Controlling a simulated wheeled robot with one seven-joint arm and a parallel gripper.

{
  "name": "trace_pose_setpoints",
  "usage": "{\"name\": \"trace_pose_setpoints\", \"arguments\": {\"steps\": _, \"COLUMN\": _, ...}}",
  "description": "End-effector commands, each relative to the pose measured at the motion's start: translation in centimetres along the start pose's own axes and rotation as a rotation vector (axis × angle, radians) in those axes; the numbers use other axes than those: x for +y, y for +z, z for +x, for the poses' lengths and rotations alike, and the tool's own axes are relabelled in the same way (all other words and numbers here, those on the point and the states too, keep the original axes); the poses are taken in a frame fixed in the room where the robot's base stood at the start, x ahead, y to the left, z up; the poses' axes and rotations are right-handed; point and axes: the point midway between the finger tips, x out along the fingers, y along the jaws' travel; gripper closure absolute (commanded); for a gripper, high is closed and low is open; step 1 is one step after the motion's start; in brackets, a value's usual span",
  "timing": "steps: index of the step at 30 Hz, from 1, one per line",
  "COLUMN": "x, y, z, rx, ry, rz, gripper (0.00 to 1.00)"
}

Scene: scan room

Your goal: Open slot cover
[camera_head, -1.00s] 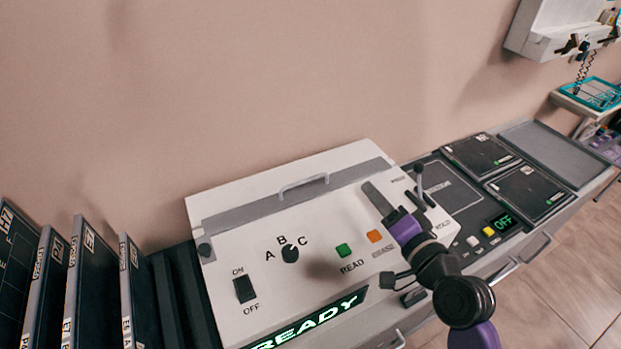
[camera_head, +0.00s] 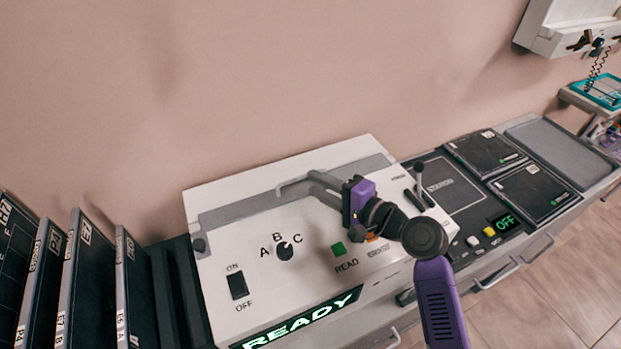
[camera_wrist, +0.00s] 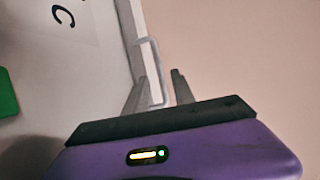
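The slot cover (camera_head: 230,218) is a grey strip across the upper part of the white console, and it looks closed. Its pale handle (camera_head: 285,188) stands out near the strip's middle; its right end is hidden behind my gripper. My gripper (camera_head: 318,186) reaches in from the right, with its fingertips at the handle's right part. In the wrist view my gripper (camera_wrist: 160,88) has its two grey fingers apart, and the handle (camera_wrist: 154,60) runs between them. I cannot tell whether either finger touches it.
The console carries a black ON/OFF switch (camera_head: 238,286), an A-B-C knob (camera_head: 285,251), a green READ button (camera_head: 339,249) and a lit READY display (camera_head: 300,318). Dark upright cassettes (camera_head: 84,285) stand at left. A small lever (camera_head: 419,180) rises right of my gripper. The wall is behind.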

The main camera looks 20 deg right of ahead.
Motion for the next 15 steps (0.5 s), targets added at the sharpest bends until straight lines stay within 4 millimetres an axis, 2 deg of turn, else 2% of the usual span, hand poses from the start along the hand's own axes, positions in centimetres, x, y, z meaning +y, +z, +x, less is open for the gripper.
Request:
{"name": "trace_pose_setpoints", "arguments": {"steps": 6, "x": -0.1, "y": 0.1, "z": 2.4, "rx": -0.001, "ry": 0.001, "rz": -0.002, "gripper": 0.69}}
{"name": "trace_pose_setpoints", "arguments": {"steps": 15, "x": 0.0, "y": 0.0, "z": 2.8, "rx": 0.001, "ry": 0.0, "rz": -0.002, "gripper": 0.69}}
